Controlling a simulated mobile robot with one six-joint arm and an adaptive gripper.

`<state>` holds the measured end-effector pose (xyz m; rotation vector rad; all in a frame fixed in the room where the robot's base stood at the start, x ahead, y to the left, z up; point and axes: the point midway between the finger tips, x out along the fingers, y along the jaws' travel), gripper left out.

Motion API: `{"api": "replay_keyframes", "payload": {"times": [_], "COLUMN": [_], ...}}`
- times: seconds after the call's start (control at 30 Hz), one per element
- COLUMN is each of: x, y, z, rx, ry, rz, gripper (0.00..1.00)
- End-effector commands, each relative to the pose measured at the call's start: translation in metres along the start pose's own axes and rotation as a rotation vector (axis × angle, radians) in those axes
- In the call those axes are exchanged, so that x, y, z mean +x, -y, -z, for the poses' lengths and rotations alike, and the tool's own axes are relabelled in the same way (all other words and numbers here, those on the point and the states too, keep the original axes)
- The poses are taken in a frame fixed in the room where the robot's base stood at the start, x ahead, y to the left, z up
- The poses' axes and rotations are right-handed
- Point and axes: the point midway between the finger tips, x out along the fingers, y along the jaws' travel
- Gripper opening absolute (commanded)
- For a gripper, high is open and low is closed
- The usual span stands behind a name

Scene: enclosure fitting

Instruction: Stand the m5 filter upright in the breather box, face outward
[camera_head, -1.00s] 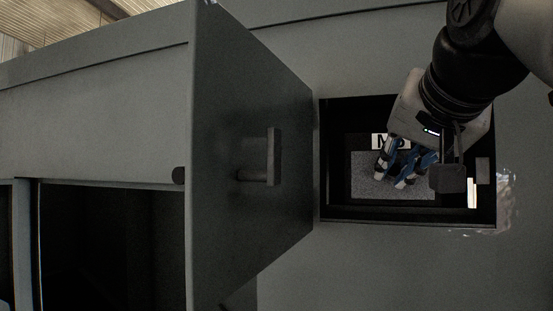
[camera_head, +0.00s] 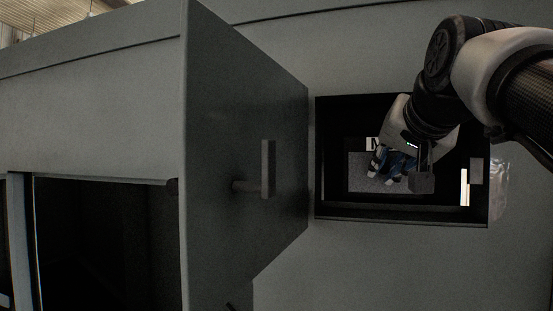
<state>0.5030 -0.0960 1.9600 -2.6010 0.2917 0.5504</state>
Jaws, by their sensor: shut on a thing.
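The breather box (camera_head: 335,215) is a dark square recess in the grey wall, with its hinged door (camera_head: 250,120) swung open to the left. Inside it the m5 filter (camera_head: 360,180) shows as a grey speckled panel with a dark frame and a white label, mostly covered; only part of the label's letter reads. It looks upright with its speckled face toward the camera. My gripper (camera_head: 388,166), with blue and white fingers, reaches into the box from the upper right and is shut on the filter. The fingertips and the filter's right side are partly hidden.
A latch plate (camera_head: 476,171) and a pale strip (camera_head: 464,187) sit at the box's right edge. A dark open compartment (camera_head: 105,240) lies at lower left. The wall below the box is clear.

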Motion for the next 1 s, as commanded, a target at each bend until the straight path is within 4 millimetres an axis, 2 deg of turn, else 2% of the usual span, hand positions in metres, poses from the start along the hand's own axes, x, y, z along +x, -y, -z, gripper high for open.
{"api": "replay_keyframes", "payload": {"times": [0.33,0.6,1.0], "x": [0.025,0.032,0.032], "y": [-0.002,-0.009,-0.010], "z": [0.014,-0.003,-0.004], "rx": [0.001,0.001,0.001], "ry": [-0.001,-0.001,-0.002], "rz": [0.000,0.001,0.001], "gripper": [0.00,0.00,0.00]}}
